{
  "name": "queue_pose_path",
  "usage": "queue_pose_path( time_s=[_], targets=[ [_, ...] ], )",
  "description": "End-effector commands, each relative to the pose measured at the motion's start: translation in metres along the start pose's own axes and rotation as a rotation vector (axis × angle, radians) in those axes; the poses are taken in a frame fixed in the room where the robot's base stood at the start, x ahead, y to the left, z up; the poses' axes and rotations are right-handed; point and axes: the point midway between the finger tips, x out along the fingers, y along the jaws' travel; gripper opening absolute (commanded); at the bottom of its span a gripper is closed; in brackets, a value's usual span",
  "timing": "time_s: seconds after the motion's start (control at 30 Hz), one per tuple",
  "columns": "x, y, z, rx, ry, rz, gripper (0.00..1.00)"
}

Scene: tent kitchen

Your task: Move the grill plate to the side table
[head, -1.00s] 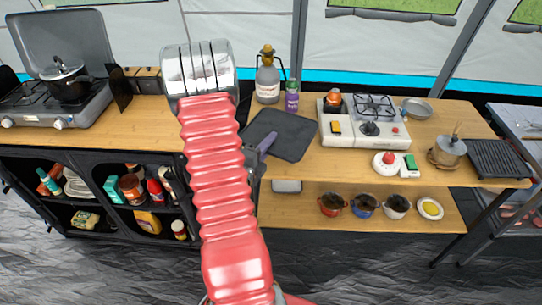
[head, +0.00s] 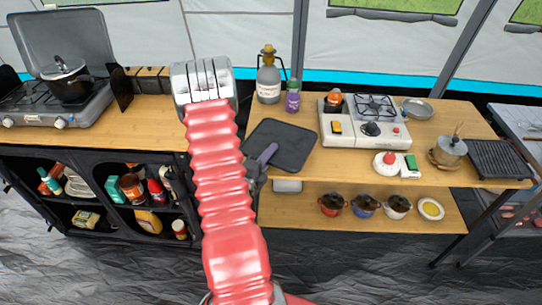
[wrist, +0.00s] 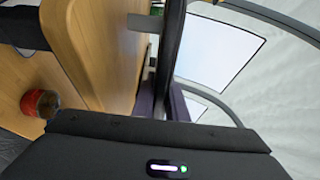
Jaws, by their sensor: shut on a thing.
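I cannot tell whether the plate touches the counter. A grey table (head: 516,118), perhaps the side table, is cut off at the right edge.
A pot (head: 449,150) and a ribbed black griddle (head: 499,160) are at the counter's right end. Several small pots (head: 366,206) are on the lower shelf.

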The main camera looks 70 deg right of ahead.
Motion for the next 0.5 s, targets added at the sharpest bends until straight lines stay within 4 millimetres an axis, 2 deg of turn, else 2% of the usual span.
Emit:
queue_pose_path(
  time_s=[0.17,0.5],
  targets=[
    [0.0003,0.0114,0.0003,0.001,0.0,-0.003,0.0],
    [0.0002,0.0124,0.0004,0.002,0.0,-0.004,0.0]
  ],
)
